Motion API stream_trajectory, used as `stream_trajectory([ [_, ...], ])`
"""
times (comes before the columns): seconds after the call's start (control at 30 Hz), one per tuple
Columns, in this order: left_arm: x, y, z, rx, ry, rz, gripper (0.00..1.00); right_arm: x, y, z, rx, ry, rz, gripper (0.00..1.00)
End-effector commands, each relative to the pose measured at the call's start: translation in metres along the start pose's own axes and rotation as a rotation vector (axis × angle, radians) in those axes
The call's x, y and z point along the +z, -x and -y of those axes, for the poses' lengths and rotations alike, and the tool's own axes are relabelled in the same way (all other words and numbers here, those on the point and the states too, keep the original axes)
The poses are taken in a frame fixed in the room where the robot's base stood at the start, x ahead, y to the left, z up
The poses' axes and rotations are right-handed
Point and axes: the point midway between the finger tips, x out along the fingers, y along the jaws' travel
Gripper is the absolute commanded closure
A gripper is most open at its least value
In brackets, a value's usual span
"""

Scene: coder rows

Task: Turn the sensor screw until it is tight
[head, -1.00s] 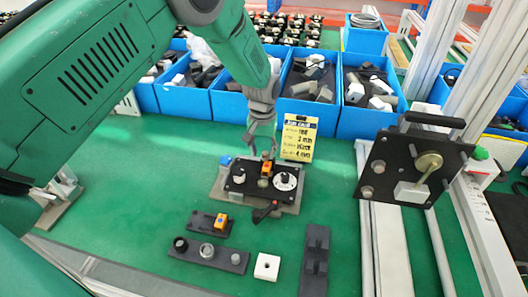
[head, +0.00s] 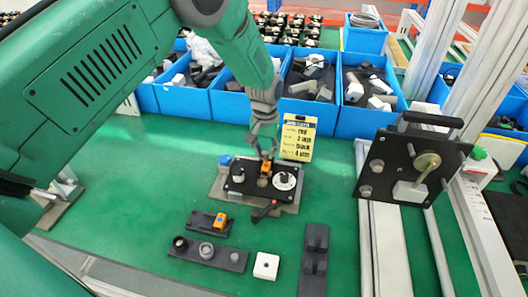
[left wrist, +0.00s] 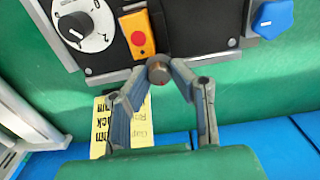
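The sensor screw (left wrist: 158,70) is a small round grey knob with a red mark, at the edge of a black device panel (left wrist: 208,28). My left gripper (left wrist: 160,72) has its two fingertips on either side of the screw, apparently closed on it. In the head view my left gripper (head: 266,155) reaches down to the far edge of the device, hiding the screw there. The panel bears an orange switch block (left wrist: 140,38), a white dial (left wrist: 85,22) and a blue knob (left wrist: 270,18) at its side. My right gripper is not in view.
A yellow note card (head: 298,138) stands just behind the device. Blue bins (head: 302,108) line the back. Dark blocks (head: 208,252) and a white square piece (head: 266,266) lie in front. A black plate with a handle (head: 410,165) stands at right. Green table is clear at left.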

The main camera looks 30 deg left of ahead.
Motion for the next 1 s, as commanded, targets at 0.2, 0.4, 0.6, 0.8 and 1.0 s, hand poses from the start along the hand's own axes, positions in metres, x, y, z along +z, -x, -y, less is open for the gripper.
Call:
stream_trajectory([
  [0.2, 0.000, 0.001, -0.002, 0.003, -0.113, 0.000, 1.00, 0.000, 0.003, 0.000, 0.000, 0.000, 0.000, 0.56],
  [0.4, 0.001, 0.001, -0.004, 0.005, -0.523, 0.000, 1.00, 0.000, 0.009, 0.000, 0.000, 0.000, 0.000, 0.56],
  [0.6, 0.001, 0.000, -0.006, 0.004, -0.846, -0.004, 1.00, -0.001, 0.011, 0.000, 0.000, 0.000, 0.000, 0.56],
  [0.8, 0.001, 0.000, -0.007, 0.002, -0.907, -0.004, 1.00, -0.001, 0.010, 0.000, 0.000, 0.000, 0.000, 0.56],
  [1.0, 0.001, 0.000, -0.008, 0.004, -0.924, -0.005, 1.00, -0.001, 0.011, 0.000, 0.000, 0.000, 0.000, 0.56],
])
